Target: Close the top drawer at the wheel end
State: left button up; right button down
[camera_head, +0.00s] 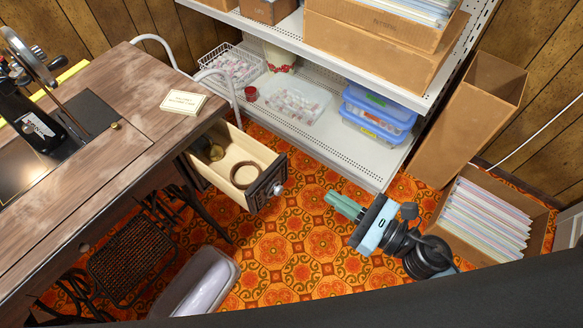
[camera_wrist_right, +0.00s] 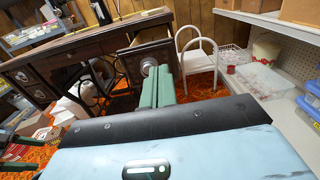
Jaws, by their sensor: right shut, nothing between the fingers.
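The drawer (camera_head: 240,165) under the right end of the sewing table is pulled out. Its dark carved front has a round pale knob (camera_head: 278,189). Inside lie a brown ring (camera_head: 246,174) and a small brass-coloured item (camera_head: 215,152). My right gripper (camera_head: 332,199) is shut and empty, right of the drawer front and apart from it, with its green fingers pointing toward it. In the right wrist view the fingertips (camera_wrist_right: 166,74) overlap the right part of the drawer front (camera_wrist_right: 140,64). A dark and green part at that view's left edge looks like my left gripper (camera_wrist_right: 28,122).
The sewing table (camera_head: 120,75) carries a black machine (camera_head: 35,125) and a small card (camera_head: 184,102). A white metal frame (camera_head: 226,80) stands behind the drawer. Shelving (camera_head: 340,160) and a carton of papers (camera_head: 490,220) lie right. Patterned floor between drawer and gripper is clear.

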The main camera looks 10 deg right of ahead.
jog(key=p, duration=0.2)
send_near(280, 163)
jog(key=x, duration=0.5)
jog(key=shift+a+r, duration=0.1)
jog(key=shift+x, duration=0.8)
pick_arm(q)
jog(key=shift+s+d+r, duration=0.15)
jog(key=shift+s+r, duration=0.25)
jog(key=shift+r, duration=0.35)
jog(key=shift+w, duration=0.2)
pick_arm(e)
jog(key=shift+w+a, duration=0.1)
